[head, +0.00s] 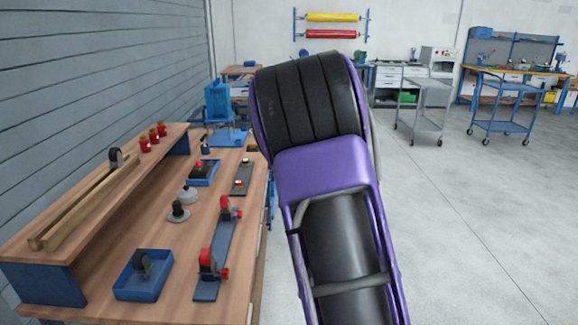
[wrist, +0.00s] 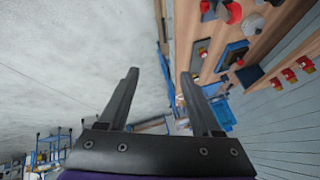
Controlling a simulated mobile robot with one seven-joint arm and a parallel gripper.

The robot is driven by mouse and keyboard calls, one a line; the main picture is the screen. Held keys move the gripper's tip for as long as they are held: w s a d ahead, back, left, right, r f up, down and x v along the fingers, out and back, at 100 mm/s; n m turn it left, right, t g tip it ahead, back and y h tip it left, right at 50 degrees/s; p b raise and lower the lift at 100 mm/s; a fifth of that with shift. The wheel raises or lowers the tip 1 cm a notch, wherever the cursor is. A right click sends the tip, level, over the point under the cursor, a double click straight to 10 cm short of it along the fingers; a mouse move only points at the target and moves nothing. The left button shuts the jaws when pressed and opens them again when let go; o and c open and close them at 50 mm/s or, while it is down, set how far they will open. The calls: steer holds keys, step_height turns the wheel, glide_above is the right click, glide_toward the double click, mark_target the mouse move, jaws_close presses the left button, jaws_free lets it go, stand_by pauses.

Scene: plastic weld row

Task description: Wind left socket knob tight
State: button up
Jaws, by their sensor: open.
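My gripper (wrist: 160,73) is open and empty, with its two dark fingers apart in the wrist view. It points past the bench edge, touching nothing. In the head view my purple arm hides it. I cannot tell which is the left one or how tight either sits. Two red-and-black clamps stand on a long blue-grey strip, a near one (head: 208,262) and a far one (head: 226,208).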

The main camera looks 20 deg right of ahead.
steer(key=shift+w+a+r, duration=0.1)
steer(key=shift+r, duration=0.35)
steer(key=s+d+f+n+g+y+b, duration=0.15)
steer(key=s+f+n, duration=0.25)
steer(key=f, duration=0.7)
steer(key=n+y+b, duration=0.4)
steer(key=n+y, duration=1.2)
glide_toward(235, 281)
steer(key=s+d+r, duration=0.2)
steer(key=d+r, duration=0.1)
steer(key=d, duration=0.4)
steer(key=x, duration=1.7)
steer(key=shift+s+a+f, duration=0.1)
steer(key=shift+f, duration=0.05)
